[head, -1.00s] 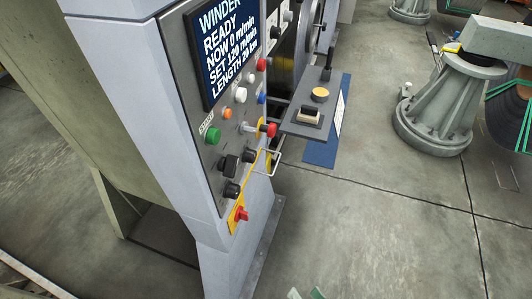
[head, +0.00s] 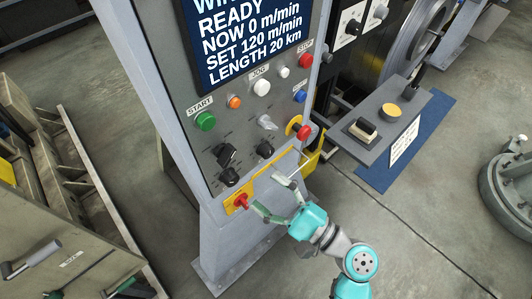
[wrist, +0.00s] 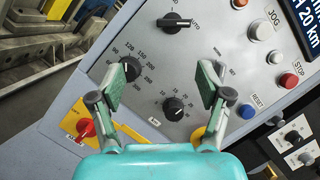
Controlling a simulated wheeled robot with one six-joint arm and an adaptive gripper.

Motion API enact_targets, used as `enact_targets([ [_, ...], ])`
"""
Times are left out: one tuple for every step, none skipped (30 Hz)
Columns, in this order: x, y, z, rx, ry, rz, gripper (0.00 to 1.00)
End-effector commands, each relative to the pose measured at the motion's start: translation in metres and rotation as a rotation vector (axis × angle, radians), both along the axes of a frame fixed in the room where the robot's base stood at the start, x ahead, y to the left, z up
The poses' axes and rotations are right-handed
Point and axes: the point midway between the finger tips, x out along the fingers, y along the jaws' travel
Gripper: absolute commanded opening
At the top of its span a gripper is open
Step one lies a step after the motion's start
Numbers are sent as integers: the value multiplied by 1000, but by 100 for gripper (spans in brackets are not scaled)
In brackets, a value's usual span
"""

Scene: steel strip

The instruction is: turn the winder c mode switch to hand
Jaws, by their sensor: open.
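The winder control panel (head: 205,140) faces me on a grey column. The black selector knob (head: 226,155) at its lower left also shows at the top of the wrist view (wrist: 174,22), with an AUTO label at its right. I take it for the mode switch; its bar lies roughly level in the wrist view, and I cannot read its other label. My gripper (head: 273,195) is open and empty, in front of the panel's lower part, below that knob in the head view. In the wrist view its fingers (wrist: 166,85) stand apart, the left one partly covering a scaled dial.
Close by are another black knob (wrist: 174,108), a red switch on a yellow plate (head: 241,201), a red emergency button (head: 304,132) and a grey lever (head: 267,123). A side shelf (head: 378,133) juts out at right.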

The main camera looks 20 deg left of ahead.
Motion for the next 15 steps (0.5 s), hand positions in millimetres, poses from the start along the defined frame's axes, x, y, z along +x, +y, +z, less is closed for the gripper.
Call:
enact_targets([
  [0,4,9,22,4,37,77],
  [-1,6,13,34,8,55,77],
  [-2,7,17,44,12,75,77],
  [-3,8,20,50,14,85,77],
  [-3,9,22,54,15,93,77],
  [-3,10,23,59,17,99,77],
  [-3,12,24,60,17,102,77],
  [-3,13,25,61,18,103,77],
  [-3,16,26,60,18,104,77],
  [-3,20,26,59,18,105,77],
  [-3,23,27,59,18,104,77],
  [-2,28,28,59,17,103,77],
  [-2,33,30,59,17,104,77],
  [-2,37,31,60,17,104,77],
  [0,44,33,59,15,104,77],
])
